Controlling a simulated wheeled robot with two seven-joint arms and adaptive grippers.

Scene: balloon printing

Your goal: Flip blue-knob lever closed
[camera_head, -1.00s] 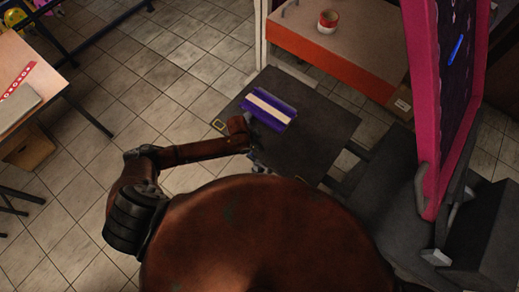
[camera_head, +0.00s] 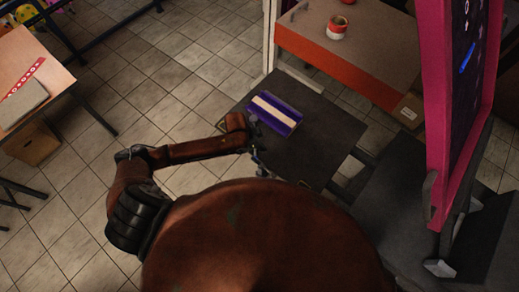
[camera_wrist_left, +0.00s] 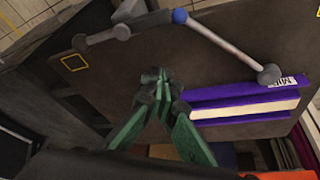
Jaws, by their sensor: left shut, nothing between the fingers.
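The blue-knob lever (camera_wrist_left: 222,42) is a grey rod with a blue knob (camera_wrist_left: 180,16), at the top of the left wrist view. It slants down right from the knob to a round grey joint near the purple block (camera_wrist_left: 245,104), which has a cream stripe. My left gripper (camera_wrist_left: 156,76) has its green fingers shut and empty, below the knob and apart from it in the picture. In the head view my left gripper (camera_head: 258,158) is small and partly hidden at the near-left edge of the dark board (camera_head: 325,135). The lever is not clear there. My right gripper is out of view.
The purple block also shows on the board in the head view (camera_head: 274,114). A pink-framed screen (camera_head: 440,120) stands at the right. An orange-edged table (camera_head: 350,65) with a red-and-white tub (camera_head: 337,27) is behind.

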